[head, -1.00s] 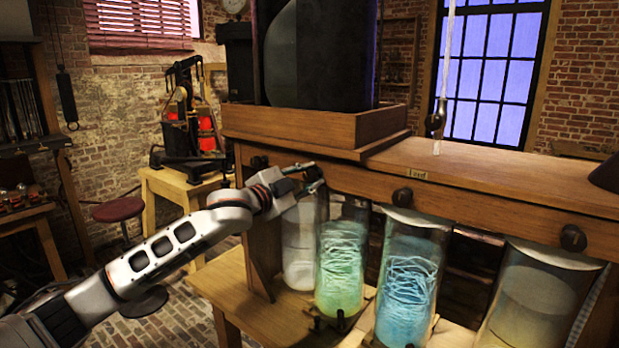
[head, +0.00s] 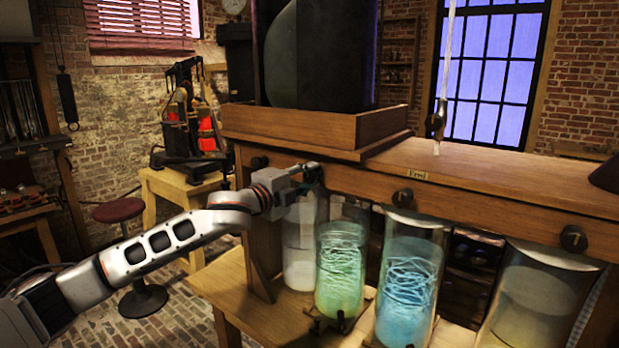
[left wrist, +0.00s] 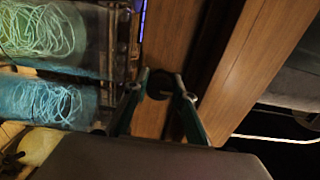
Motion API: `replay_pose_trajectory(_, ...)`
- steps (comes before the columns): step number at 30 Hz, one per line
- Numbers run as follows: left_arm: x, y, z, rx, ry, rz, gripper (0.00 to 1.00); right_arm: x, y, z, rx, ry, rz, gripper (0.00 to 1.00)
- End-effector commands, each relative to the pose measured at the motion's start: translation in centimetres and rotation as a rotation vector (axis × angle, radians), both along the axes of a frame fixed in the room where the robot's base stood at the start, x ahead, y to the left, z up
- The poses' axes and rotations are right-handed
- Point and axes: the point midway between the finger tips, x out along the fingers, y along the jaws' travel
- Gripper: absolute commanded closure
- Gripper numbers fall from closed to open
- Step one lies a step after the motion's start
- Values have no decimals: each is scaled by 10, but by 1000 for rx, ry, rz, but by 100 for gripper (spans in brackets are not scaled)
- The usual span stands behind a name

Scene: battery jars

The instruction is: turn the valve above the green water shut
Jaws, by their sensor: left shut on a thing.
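The jar of green water (head: 340,275), with pale strands inside, stands under the wooden beam; it also shows at the upper left of the left wrist view (left wrist: 45,30). The dark round valve (left wrist: 159,86) above it sits on the beam's front face. My left gripper (head: 312,172) reaches in from the left and is shut on this valve, mostly covering it in the head view. In the left wrist view the two fingertips (left wrist: 163,78) lie on either side of the valve. How far the valve is turned cannot be told. My right gripper is not in view.
A blue jar (head: 407,290) and a cloudy jar (head: 535,300) stand to the right, with similar dark valves (head: 403,197) above them. A whitish jar (head: 300,250) stands left of the green one. A red stool (head: 119,210) stands at left on the brick floor.

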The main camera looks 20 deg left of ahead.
Motion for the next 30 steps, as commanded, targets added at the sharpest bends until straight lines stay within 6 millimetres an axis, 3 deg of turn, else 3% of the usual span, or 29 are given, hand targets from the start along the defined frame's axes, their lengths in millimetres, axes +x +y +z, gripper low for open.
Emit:
replay_pose_trajectory(13,0,0,0,10,-5,0,96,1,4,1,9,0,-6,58)
replay_pose_trajectory(14,0,0,0,10,-5,0,70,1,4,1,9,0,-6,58)
replay_pose_trajectory(15,0,0,0,10,-5,0,59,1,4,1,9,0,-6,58)
replay_pose_trajectory(16,0,0,0,9,-3,0,58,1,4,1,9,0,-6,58)
replay_pose_trajectory(30,-9,3,0,8,-4,0,58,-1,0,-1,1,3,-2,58)
